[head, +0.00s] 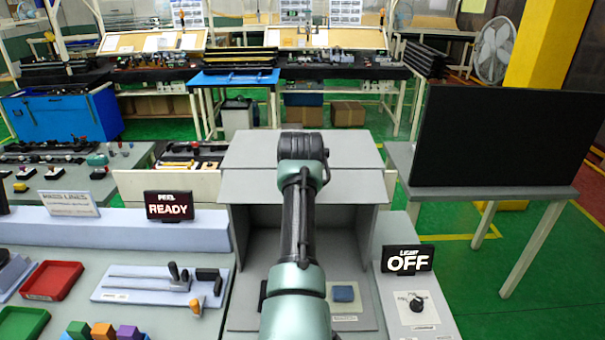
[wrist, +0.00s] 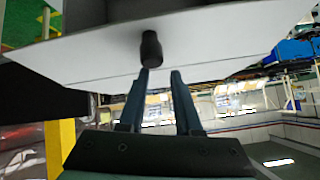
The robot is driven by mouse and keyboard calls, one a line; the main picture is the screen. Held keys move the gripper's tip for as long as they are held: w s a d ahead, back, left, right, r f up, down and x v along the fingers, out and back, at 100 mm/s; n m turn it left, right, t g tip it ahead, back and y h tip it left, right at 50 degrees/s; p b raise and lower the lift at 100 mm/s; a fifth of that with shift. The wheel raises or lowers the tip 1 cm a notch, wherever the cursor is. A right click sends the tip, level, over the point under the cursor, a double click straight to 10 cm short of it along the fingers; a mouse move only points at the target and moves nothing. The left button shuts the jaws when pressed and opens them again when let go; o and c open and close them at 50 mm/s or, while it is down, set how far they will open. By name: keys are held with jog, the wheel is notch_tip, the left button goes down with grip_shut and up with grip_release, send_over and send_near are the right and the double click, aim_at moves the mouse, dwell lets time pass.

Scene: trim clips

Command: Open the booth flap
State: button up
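The grey booth (head: 235,265) stands in the middle of the head view with its inside visible from the front. Its pale top panels (head: 250,153) lie above the opening, with a lip along the front (head: 250,188); my arm covers their middle. In the wrist view a pale panel (wrist: 215,45), seemingly the flap, carries a black knob (wrist: 151,48). My gripper (wrist: 159,71) is open, its two dark fingers apart with the tips just at the knob's end. I cannot tell if they touch it. The head view hides my gripper behind my arm.
A blue block (head: 343,293) lies on a pad inside the booth. A "LIGHT OFF" sign (head: 408,259) and black dial (head: 416,303) are right of it. Left are a "READY" sign (head: 168,206) and lever panel (head: 160,285). A black screen (head: 505,138) stands at right.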

jog(key=o, duration=0.4)
jog(key=shift+s+d, duration=0.1)
jog(key=shift+d, duration=0.05)
jog(key=shift+d+f, duration=0.1)
jog(key=shift+d, duration=0.05)
jog(key=b+v, duration=0.5)
jog(key=v, duration=0.8)
